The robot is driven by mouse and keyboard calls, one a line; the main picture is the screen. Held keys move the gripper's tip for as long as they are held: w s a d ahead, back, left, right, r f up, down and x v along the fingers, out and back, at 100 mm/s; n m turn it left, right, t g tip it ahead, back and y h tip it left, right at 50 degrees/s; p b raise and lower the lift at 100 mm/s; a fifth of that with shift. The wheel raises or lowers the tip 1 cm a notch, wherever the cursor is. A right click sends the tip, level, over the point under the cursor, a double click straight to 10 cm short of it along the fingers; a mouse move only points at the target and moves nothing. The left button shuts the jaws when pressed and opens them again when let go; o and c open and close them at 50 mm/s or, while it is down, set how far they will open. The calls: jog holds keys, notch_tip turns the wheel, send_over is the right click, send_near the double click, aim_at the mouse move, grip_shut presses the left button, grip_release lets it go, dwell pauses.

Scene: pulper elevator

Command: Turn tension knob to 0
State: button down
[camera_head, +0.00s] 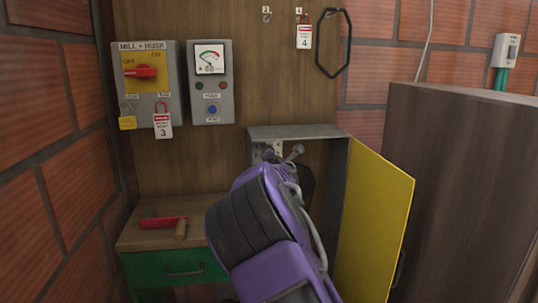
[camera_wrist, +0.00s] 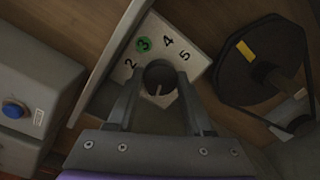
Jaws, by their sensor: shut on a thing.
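The tension knob (camera_wrist: 160,74) is a dark round knob on a light dial plate (camera_wrist: 196,60) in the wrist view. The plate shows 2, a green-circled 3, 4 and 5; its lower part is hidden by my gripper. A small pale line shows on the knob's lower side. My gripper (camera_wrist: 162,80) has one finger on each side of the knob and is shut on it. In the head view, my purple arm reaches into an open grey cabinet (camera_head: 300,131) and hides most of the knob area.
The cabinet's yellow door (camera_head: 375,215) stands open to the right of my arm. A black wheel with a yellow mark (camera_wrist: 265,62) is right of the dial. A switch box (camera_head: 148,88) and meter box (camera_head: 211,82) hang left. A red-handled tool (camera_head: 163,222) lies on the bench (camera_head: 140,237).

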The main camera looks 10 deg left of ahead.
jog(key=shift+c, duration=1.4)
grip_release()
jog(key=v, duration=1.7)
jog(key=shift+s, duration=0.2)
jog(key=shift+d, duration=0.15)
